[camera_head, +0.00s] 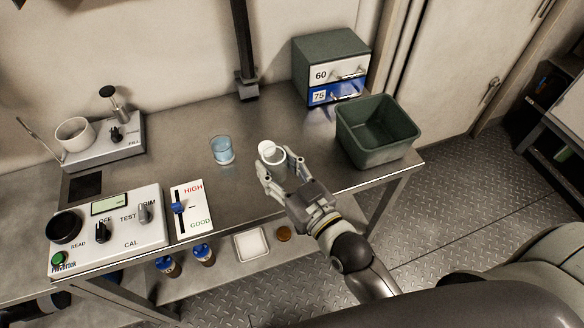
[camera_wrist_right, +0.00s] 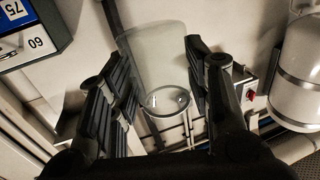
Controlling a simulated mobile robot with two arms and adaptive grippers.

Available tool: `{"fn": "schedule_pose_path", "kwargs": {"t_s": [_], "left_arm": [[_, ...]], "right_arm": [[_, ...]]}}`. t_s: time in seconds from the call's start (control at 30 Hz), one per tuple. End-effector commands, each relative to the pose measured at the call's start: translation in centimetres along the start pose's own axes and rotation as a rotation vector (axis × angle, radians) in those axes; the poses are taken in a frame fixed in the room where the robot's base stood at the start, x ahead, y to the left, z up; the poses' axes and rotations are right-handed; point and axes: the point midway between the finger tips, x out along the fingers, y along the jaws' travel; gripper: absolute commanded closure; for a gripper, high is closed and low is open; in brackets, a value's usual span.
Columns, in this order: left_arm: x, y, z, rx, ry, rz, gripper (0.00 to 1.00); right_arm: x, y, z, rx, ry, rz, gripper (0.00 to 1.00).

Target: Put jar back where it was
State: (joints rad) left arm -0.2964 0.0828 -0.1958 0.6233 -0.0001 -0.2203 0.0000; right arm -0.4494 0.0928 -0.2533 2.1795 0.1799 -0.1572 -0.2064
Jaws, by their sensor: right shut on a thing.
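My right gripper (camera_head: 272,169) is shut on a clear, empty-looking jar (camera_head: 271,152) with a pale rim, held over the front of the steel table. In the right wrist view the clear jar (camera_wrist_right: 153,65) sits between the two dark fingers of the gripper (camera_wrist_right: 165,85). A second glass vessel (camera_head: 222,151) with light blue content stands on the table just left of the held jar, apart from it. I cannot tell whether the held jar touches the tabletop. My left gripper is not in view.
A dark green open bin (camera_head: 377,155) stands at the table's right end, before a drawer cabinet (camera_head: 332,47) marked 60 and 75. A metering box (camera_head: 125,235), slider card (camera_head: 190,222) and filling device (camera_head: 128,135) stand left. Blue-capped bottles (camera_head: 204,255) and a white tray (camera_head: 251,244) sit on the lower shelf.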

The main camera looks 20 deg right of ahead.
Motion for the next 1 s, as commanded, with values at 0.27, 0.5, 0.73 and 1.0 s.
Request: {"fn": "schedule_pose_path", "kwargs": {"t_s": [0.27,0.5,0.73,1.0], "left_arm": [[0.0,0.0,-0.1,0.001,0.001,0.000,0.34],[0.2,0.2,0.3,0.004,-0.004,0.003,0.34],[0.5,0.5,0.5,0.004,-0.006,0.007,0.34],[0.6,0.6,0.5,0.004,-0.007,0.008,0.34]], "right_arm": [[3.4,4.5,4.5,-0.004,-0.001,0.000,0.81],[4.5,5.9,6.6,0.000,0.000,0.000,0.81],[4.8,6.4,9.4,0.001,-0.002,0.000,0.81],[4.8,6.4,10.3,0.000,0.002,0.001,0.81]]}}
